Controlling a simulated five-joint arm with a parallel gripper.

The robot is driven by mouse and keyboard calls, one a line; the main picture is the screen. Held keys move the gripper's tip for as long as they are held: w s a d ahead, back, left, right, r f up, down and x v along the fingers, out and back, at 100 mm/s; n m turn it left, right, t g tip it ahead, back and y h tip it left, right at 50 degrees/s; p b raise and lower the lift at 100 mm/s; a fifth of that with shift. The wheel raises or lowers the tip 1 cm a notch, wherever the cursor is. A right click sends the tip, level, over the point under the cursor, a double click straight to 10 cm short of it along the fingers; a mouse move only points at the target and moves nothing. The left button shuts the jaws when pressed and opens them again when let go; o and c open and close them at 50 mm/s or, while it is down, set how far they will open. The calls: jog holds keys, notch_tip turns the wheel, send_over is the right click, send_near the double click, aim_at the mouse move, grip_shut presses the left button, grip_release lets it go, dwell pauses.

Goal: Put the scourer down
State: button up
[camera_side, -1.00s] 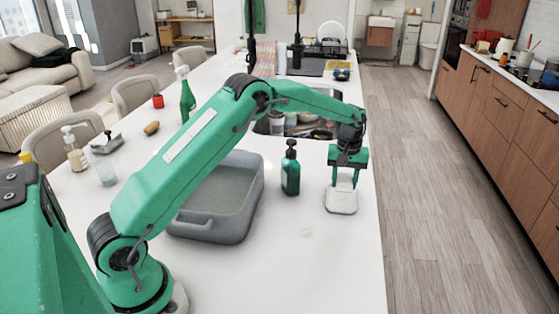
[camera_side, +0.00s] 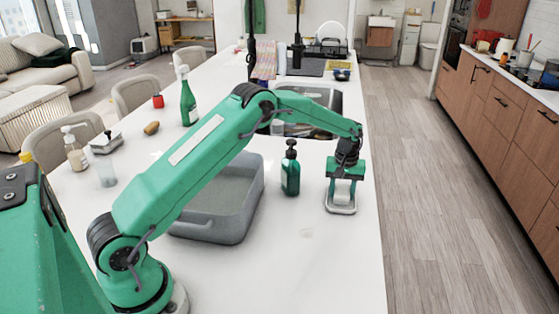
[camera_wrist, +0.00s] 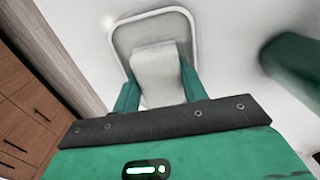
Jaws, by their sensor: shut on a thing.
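The scourer (camera_wrist: 157,72) is a pale, off-white block. In the wrist view it sits between the two green fingers of my gripper (camera_wrist: 160,90), which is shut on it. In the side view my gripper (camera_side: 342,192) points down with the scourer (camera_side: 342,197) low over a small pale dish (camera_side: 341,211) with a raised rim. The dish also shows in the wrist view (camera_wrist: 119,45), behind the scourer and around its far end. I cannot tell whether the scourer touches the dish's floor.
A dark green pump bottle (camera_side: 290,172) stands just left of the dish. A grey basin (camera_side: 217,235) stands farther left, under my arm. The sink (camera_side: 320,99) is behind. The counter's right edge is close; bare counter (camera_side: 325,265) lies in front.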

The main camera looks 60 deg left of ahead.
aim_at(342, 189)
jog(key=shift+f, duration=0.1)
jog(key=o, duration=0.7)
jog(key=shift+o, duration=0.2)
notch_tip(342, 189, up, 12)
dwell(0.3)
dwell(0.5)
